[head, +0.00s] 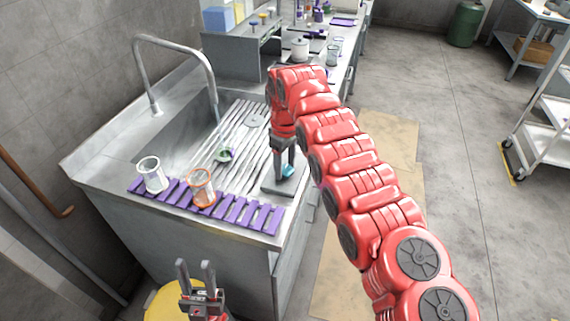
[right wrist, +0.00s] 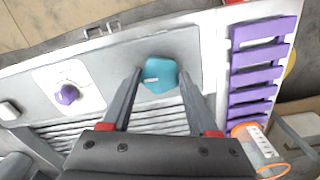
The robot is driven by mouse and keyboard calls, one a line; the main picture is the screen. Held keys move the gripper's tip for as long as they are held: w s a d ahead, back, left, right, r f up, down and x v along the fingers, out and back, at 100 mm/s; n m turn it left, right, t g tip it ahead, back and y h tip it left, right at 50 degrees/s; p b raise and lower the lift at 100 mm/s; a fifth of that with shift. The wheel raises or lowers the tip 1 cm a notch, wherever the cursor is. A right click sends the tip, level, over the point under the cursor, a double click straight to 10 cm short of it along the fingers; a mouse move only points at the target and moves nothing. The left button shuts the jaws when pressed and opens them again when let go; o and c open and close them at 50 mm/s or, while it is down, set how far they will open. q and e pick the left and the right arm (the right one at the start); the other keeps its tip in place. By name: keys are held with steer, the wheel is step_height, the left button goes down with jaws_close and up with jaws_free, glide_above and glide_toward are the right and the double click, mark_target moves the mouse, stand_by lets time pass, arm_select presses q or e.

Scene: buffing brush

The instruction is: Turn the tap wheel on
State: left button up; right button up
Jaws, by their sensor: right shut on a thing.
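The tap wheel is a teal, rounded knob with a small white mark (right wrist: 160,76). It sits on a grey plate at the front right corner of the sink counter, and in the head view only a bit of it shows (head: 288,171). My right gripper (right wrist: 160,70) comes down over it from above, with one finger on each side, shut on the wheel. In the head view my right gripper (head: 284,172) points straight down there. My left gripper (head: 197,270) is empty, its fingers apart, low in front of the counter. The tap is a curved metal spout (head: 145,70) over the sink.
A purple slatted rack (head: 240,213) lies along the counter's front edge with a white-rimmed beaker (head: 152,173) and an orange beaker (head: 202,187) on it. A purple knob (right wrist: 67,94) is beside the teal wheel in the right wrist view. Open floor lies to the right.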

mark_target(284, 168)
steer(key=shift+n, duration=0.4)
steer(key=o, duration=1.4)
steer(key=shift+c, duration=0.2)
step_height(284, 168, up, 3)
steer(key=shift+a+r, duration=0.1)
step_height(284, 168, up, 14)
steer(key=p, duration=1.3)
steer(key=shift+r, duration=0.15)
